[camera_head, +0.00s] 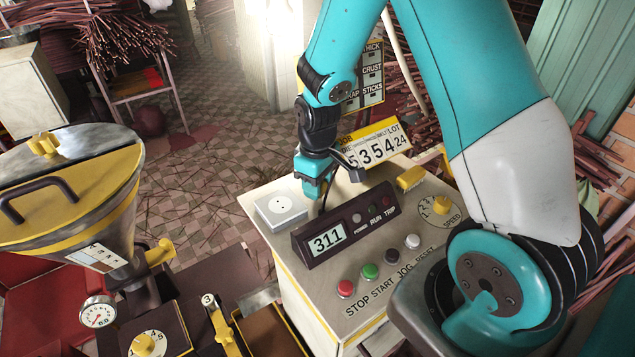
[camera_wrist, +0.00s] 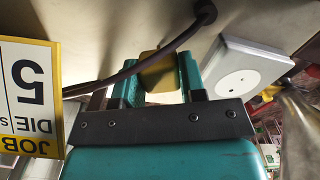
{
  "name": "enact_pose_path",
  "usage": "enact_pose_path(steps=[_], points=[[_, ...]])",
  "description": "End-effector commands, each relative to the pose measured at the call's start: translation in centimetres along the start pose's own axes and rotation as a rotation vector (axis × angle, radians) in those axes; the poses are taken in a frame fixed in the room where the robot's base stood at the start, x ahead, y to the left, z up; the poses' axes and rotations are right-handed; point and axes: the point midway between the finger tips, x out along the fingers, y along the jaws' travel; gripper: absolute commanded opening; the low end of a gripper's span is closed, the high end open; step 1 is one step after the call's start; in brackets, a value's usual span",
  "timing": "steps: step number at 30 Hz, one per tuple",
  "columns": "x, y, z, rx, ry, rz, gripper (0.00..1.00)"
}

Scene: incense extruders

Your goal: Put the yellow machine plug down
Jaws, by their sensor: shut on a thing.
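My gripper (camera_head: 314,187) hangs over the left part of the control cabinet's top, behind the display box and just right of the white socket (camera_head: 281,208). In the wrist view its two teal fingers are shut on the yellow machine plug (camera_wrist: 158,73), which shows as a yellow block between them. In the head view the plug is hidden by the gripper. The white socket also shows in the wrist view (camera_wrist: 238,82), beside the fingers, apart from the plug. A dark cable (camera_wrist: 150,62) runs from a grommet on the cabinet past the fingers. Whether the plug touches the cabinet top I cannot tell.
The display box (camera_head: 345,225) reading 311 stands close in front of the gripper. Buttons and a speed dial (camera_head: 440,206) sit right of it. A job sign (camera_head: 375,146) stands behind. A yellow block (camera_head: 410,178) is at the cabinet's back edge. A funnel hopper (camera_head: 75,190) stands left.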

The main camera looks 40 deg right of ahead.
Motion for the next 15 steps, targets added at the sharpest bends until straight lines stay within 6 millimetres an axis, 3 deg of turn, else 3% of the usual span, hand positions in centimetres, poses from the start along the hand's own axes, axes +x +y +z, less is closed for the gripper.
enact_pose_path(steps=[12,13,15], points=[[1.22,0.00,0.00,0.000,-0.001,0.000,0.00],[1.16,-0.01,0.00,0.000,-0.001,0.000,0.44],[1.14,0.00,0.00,0.000,-0.001,0.000,0.60]])
